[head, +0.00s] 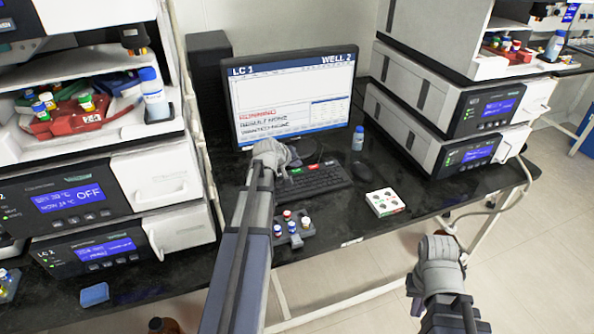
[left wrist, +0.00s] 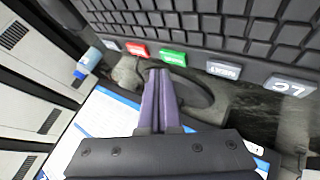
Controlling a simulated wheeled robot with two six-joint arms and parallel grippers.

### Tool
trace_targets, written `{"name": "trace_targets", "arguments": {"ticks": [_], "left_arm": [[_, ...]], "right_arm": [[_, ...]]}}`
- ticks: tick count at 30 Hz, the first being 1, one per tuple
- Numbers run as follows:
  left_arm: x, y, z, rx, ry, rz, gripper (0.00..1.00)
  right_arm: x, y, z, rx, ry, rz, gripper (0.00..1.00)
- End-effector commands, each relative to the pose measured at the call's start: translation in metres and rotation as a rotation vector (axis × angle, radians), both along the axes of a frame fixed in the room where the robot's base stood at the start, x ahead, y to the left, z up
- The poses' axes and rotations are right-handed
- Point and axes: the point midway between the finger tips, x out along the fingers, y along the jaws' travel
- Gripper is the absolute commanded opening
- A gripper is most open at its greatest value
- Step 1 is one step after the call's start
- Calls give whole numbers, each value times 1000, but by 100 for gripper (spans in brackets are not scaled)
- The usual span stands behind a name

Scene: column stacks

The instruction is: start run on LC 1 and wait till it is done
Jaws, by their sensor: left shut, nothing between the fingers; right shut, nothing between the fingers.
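The monitor (head: 292,95) reads "LC 1" and "WELL 2", with a red line that reads RUNNING and smaller lines below it. The keyboard (head: 318,190) lies in front of it. In the left wrist view it has a red key (left wrist: 135,48) and a green key (left wrist: 173,57). My left gripper (head: 275,150) is shut and empty over the keyboard's left end. Its fingertips (left wrist: 159,74) show just short of the green key; contact cannot be told. My right gripper (head: 440,238) is shut and empty, in front of the bench edge.
The left stack's upper display (head: 72,199) reads OFF. A rack with capped vials (head: 291,228), a white box (head: 384,202) and a blue-capped bottle (head: 358,138) stand on the black bench. Another instrument stack (head: 440,115) stands at right. The floor at right is clear.

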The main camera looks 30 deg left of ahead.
Motion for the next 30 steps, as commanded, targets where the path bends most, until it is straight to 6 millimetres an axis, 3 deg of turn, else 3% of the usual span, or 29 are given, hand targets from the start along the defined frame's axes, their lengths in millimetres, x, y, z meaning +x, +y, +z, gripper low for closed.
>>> {"name": "trace_targets", "arguments": {"ticks": [15,30], "left_arm": [[0,0,48,0,0,0,0],[0,0,49,0,0,0,0]], "right_arm": [[0,0,48,0,0,0,0],[0,0,49,0,0,0,0]]}}
